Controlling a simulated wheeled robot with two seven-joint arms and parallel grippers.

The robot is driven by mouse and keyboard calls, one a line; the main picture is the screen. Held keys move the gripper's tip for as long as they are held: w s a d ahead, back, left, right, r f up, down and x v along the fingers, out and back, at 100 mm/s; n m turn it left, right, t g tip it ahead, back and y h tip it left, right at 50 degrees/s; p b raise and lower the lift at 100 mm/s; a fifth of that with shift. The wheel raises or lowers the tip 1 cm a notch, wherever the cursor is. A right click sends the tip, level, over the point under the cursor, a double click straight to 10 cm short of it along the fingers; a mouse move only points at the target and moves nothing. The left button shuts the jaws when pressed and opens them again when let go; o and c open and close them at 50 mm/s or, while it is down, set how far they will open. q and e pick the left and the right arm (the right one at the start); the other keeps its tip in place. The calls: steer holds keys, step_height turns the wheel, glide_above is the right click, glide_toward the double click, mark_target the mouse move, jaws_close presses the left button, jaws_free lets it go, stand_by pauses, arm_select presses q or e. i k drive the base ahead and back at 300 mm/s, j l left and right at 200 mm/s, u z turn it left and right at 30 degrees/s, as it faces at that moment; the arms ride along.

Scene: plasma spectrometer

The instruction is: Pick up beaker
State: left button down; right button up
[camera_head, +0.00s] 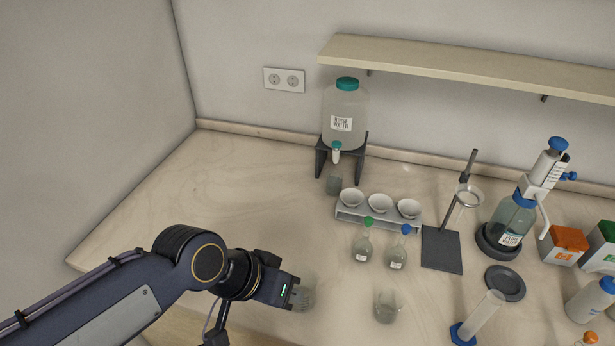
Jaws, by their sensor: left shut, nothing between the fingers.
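A small clear glass beaker (387,306) stands on the bench in the lower middle, in front of the flasks. My left gripper (301,298) is to the left of this beaker, apart from it, with its fingers close together and nothing held. The fingers are small and partly blend with a pale patch on the bench beside them. Another small glass vessel (334,185) stands under the tap of the rinse water container. My right gripper is not in view.
Two stoppered flasks (363,247) stand behind the beaker, before a rack (347,214) of white bowls. A stand base (442,250), graduated cylinder (481,318) and dark disc (505,283) lie to the right. The bench's left part is clear.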

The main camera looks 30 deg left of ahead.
mark_target(334, 178)
steer(key=u, duration=0.9)
steer(key=k+l+z, duration=0.15)
steer(key=z, duration=0.3)
steer(key=k+l+z, duration=0.1)
steer(key=l+z, duration=0.3)
